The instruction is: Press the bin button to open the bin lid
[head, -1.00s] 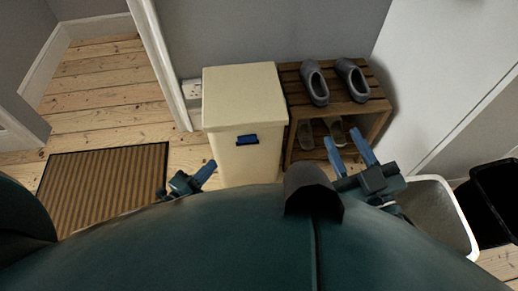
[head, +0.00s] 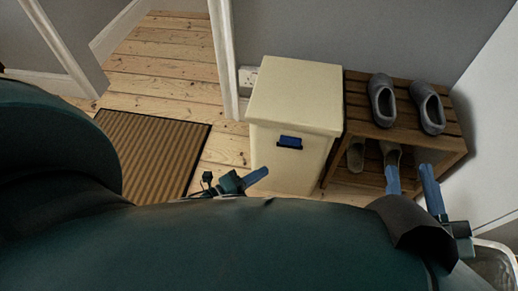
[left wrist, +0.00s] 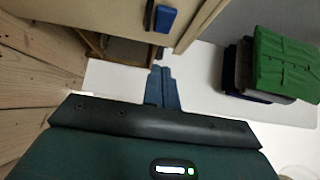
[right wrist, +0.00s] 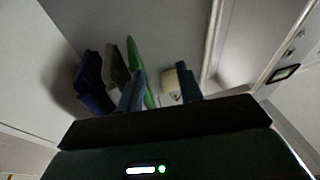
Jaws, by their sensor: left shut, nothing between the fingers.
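The cream bin (head: 290,100) stands against the wall in the head view, its lid (head: 298,88) flat and closed. The blue button (head: 290,142) is on the upper part of its front face. My left gripper (head: 262,174) is shut and empty, in front of and below the button, apart from it. In the left wrist view the button (left wrist: 165,18) shows at the top, above the shut fingers (left wrist: 162,75). My right gripper (head: 410,182) is open and empty, in front of the shoe rack; its two fingers (right wrist: 160,88) show spread in the right wrist view.
A wooden shoe rack (head: 447,144) with grey shoes (head: 428,107) on top and more below stands right of the bin. A brown striped mat (head: 160,150) lies to the left. A white-lined container (head: 492,262) is at lower right. Floorboards (head: 170,70) by the doorway are clear.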

